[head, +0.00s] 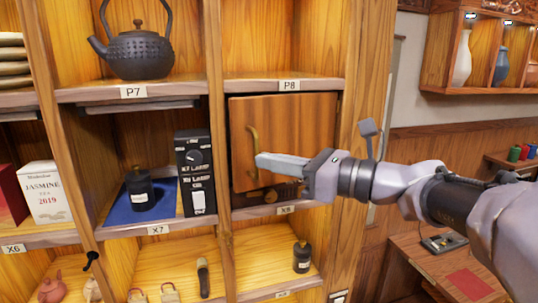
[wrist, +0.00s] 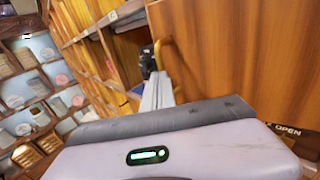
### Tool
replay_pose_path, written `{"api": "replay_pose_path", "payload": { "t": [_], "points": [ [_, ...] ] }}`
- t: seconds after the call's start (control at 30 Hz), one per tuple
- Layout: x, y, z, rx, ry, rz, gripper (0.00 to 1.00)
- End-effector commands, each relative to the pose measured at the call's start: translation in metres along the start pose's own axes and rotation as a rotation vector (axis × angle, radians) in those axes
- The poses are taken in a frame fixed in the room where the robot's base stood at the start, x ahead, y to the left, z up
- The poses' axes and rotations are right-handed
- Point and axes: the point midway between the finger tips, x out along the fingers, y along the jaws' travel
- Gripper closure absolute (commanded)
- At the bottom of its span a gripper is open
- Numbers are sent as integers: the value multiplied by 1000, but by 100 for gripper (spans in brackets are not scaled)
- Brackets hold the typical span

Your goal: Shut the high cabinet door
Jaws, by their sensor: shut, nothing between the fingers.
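The high cabinet door (head: 300,135) is a brown wooden panel under the P8 label, with a curved brass handle (head: 252,148) near its left edge. It covers most of its compartment; its bottom edge slants, and I cannot tell for sure whether it is flush or slightly ajar. My gripper (head: 262,160) is shut and empty, its fingertips in front of the door near the lower end of the handle. Contact is unclear. In the wrist view the door (wrist: 235,60) fills the upper right, and the handle (wrist: 158,55) is partly hidden behind the fingers (wrist: 155,85).
A dark teapot (head: 140,45) stands on the P7 shelf. A black switch box (head: 196,172) and a dark jar (head: 139,188) on a blue mat (head: 168,205) are left of the door. A wall shelf with vases (head: 462,55) is at right. Shelf dividers flank the door.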

Motion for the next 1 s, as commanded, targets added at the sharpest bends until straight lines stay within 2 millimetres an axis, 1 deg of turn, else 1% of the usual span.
{"api": "replay_pose_path", "payload": {
  "t": [0.33,0.37,0.53,0.67,1.0],
  "points": [
    [2,-1,0,0,0,0,100],
    [5,-2,0,0,0,0,100],
    [31,-11,1,-1,1,2,100],
    [42,-16,1,-1,0,0,100],
    [43,-17,0,-1,1,0,100]
  ]
}}
